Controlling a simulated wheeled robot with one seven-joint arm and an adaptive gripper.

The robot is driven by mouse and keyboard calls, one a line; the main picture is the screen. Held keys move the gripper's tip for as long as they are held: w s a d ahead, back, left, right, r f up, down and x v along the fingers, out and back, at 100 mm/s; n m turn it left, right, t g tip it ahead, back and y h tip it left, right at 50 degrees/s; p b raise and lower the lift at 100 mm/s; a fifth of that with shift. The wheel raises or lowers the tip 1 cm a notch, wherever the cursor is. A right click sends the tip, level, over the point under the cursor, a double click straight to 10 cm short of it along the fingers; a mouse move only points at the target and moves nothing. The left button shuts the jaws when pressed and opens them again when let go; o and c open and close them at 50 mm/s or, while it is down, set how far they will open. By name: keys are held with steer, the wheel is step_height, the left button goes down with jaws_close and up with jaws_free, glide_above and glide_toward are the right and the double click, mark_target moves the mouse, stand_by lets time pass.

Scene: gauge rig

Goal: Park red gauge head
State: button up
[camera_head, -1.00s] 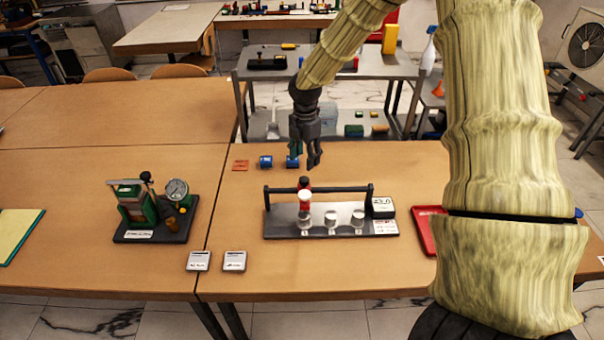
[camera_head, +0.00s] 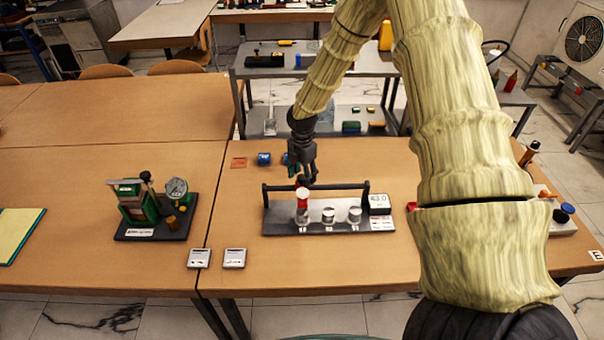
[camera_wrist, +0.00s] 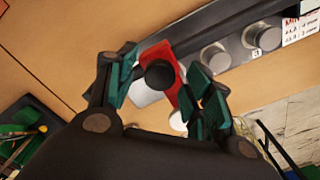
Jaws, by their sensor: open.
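In the wrist view the red gauge head (camera_wrist: 182,88) shows a dark round knob on top. My gripper (camera_head: 303,180) points down at the rig's left end, just over the gauge head. In the wrist view my gripper (camera_wrist: 163,85) is open, its teal fingers on either side of the red body. I cannot tell whether either finger touches it. Two silvery round pieces (camera_head: 328,215) (camera_head: 355,215) stand to its right.
A dark rail (camera_head: 345,186) runs along the rig's back. A green pump with a dial (camera_head: 176,190) stands to the left. Two small grey boxes (camera_head: 199,259) (camera_head: 234,258) lie in front.

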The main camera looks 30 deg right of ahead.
jaws_close()
steer(key=w+a, duration=0.1)
steer(key=a, duration=0.1)
steer(key=w+a+b, duration=0.1)
steer(key=w+a, duration=0.1)
steer(key=a, duration=0.1)
steer(key=w+a, duration=0.2)
steer(key=a, duration=0.1)
stand_by(0.3)
jaws_free()
steer(key=shift+a, duration=0.2)
steer(key=shift+d, duration=0.1)
steer(key=shift+d+r, duration=0.15)
step_height(320, 180, up, 12)
